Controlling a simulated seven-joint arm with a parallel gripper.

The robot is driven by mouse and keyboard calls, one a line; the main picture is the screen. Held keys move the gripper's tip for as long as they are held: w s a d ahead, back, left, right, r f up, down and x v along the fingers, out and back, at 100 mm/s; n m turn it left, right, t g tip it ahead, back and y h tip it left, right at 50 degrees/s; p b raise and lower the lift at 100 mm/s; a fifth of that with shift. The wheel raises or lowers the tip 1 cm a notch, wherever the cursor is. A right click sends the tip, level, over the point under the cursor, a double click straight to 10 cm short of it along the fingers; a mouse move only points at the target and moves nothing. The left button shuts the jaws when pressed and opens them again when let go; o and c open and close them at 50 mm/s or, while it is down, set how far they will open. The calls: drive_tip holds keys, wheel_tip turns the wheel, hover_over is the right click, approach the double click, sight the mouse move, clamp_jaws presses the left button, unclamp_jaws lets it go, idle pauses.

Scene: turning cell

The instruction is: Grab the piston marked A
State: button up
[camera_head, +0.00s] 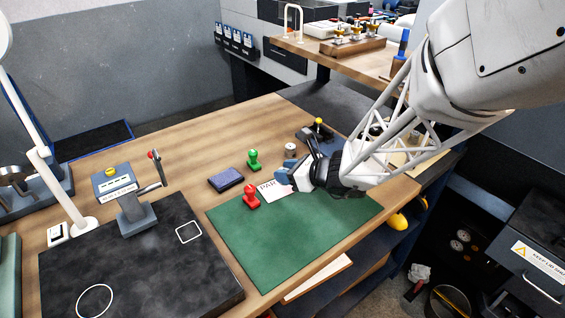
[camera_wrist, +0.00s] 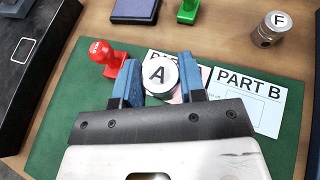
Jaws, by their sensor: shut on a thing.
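The piston marked A (camera_wrist: 158,75) is a metal cylinder with a white top bearing a black letter A. It sits between the two blue fingers of my gripper (camera_wrist: 165,82) in the wrist view, above the cards on the green mat (camera_wrist: 60,130). My gripper (camera_head: 286,178) is shut on it. In the head view the piston is too small and covered to make out clearly. A second piston marked F (camera_wrist: 270,30) stands on the wooden bench at the upper right of the wrist view; it also shows in the head view (camera_head: 290,150).
A red stamp (camera_wrist: 108,58) stands beside the left finger. A green stamp (camera_head: 253,160) and a purple ink pad (camera_head: 226,180) lie farther back. A PART B card (camera_wrist: 250,98) lies on the mat at right. The mat's front part (camera_head: 290,240) is clear.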

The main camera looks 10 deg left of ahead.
drive_tip(key=shift+s+d+r, duration=0.1)
drive_tip(key=shift+s+d, duration=0.2)
drive_tip(key=shift+s, duration=0.3)
drive_tip(key=shift+s+d+r, duration=0.1)
drive_tip(key=shift+s+d, duration=0.2)
drive_tip(key=shift+s, duration=0.3)
